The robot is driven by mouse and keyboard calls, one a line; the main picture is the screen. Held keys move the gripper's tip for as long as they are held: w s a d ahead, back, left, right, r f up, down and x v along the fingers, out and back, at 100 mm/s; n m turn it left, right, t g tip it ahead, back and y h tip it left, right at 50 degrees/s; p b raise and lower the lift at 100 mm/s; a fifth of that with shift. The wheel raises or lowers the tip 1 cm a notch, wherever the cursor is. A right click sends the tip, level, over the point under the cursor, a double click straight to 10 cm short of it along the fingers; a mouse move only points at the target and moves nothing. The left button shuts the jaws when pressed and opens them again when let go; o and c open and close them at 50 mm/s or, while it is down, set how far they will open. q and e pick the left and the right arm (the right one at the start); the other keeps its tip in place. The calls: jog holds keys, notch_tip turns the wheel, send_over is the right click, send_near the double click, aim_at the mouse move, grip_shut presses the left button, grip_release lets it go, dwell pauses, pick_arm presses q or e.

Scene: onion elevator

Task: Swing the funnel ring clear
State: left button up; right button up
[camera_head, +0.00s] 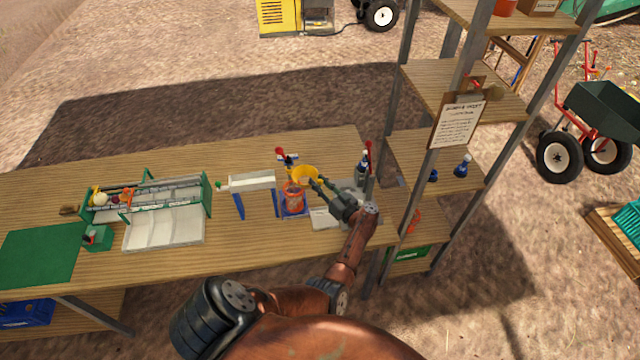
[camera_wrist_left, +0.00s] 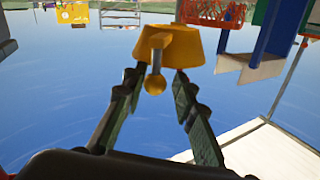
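The yellow funnel ring (camera_head: 305,174) sits above an orange-red net container (camera_head: 294,200) on the wooden table. In the left wrist view the yellow funnel ring (camera_wrist_left: 180,45) is straight ahead, with a short stem and a round yellow knob (camera_wrist_left: 155,85) pointing toward me. My left gripper (camera_wrist_left: 158,76) is open, with one finger on each side of the knob. No clear contact with the knob shows. In the head view my left gripper (camera_head: 318,184) is just right of the ring. My right gripper is not in view.
A pale chute on blue legs (camera_head: 250,182) stands left of the ring. A green-ended rack (camera_head: 206,192) and white tray (camera_head: 162,236) are farther left, beside a green mat (camera_head: 40,255). A red-handled device (camera_head: 366,160) and shelf post (camera_head: 408,200) stand close on the right.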

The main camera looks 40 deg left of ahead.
pick_arm(q)
jog(key=shift+o, duration=0.9)
jog(key=shift+a, duration=0.1)
jog(key=s+d, duration=0.1)
jog(key=d, duration=0.6)
jog(key=shift+s+d, duration=0.2)
jog(key=shift+s, duration=0.1)
